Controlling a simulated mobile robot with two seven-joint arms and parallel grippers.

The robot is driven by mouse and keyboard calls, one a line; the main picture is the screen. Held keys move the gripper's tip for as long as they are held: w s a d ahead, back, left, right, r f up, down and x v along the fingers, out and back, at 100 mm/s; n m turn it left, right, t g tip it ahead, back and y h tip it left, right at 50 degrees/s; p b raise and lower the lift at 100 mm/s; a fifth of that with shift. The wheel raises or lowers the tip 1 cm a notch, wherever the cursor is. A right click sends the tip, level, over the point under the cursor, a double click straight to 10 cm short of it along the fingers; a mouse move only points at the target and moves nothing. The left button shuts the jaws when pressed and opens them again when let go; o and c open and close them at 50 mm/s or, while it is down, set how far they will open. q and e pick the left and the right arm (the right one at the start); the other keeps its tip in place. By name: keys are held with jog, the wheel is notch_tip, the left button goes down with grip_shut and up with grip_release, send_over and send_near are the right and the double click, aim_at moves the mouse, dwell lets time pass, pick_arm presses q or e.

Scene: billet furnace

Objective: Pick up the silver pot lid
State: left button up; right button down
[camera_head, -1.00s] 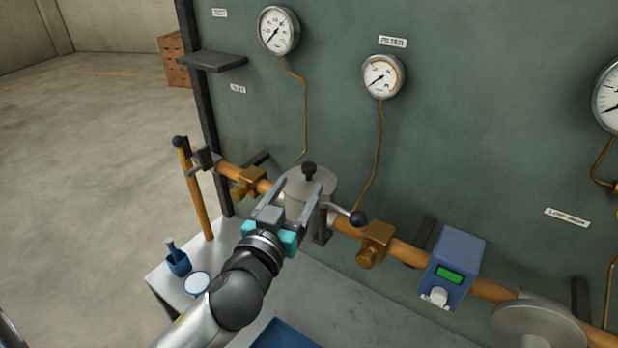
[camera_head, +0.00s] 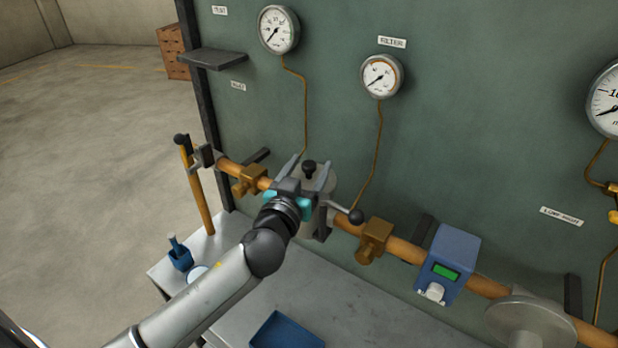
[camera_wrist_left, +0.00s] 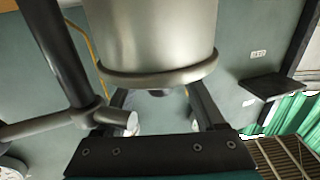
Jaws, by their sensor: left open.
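The silver lid (camera_head: 332,183) sits on the silver pot on the pipe, largely hidden by my left gripper (camera_head: 311,162). In the left wrist view, which looks upside down, the lid's rim (camera_wrist_left: 160,78) spans the pot, and the knob (camera_wrist_left: 161,93) partly shows between the fingers (camera_wrist_left: 160,105). I cannot tell whether the fingers touch the lid. My right gripper is not in view.
A lever with a black ball (camera_head: 356,216) sticks out right of the pot. Brass valves (camera_head: 374,240) and a blue box (camera_head: 449,263) sit along the pipe. A blue tray (camera_head: 286,333) lies on the grey bench (camera_head: 345,310).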

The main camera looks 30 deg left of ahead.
pick_arm(q)
jog(key=shift+c, duration=0.3)
grip_shut()
dwell(0.5)
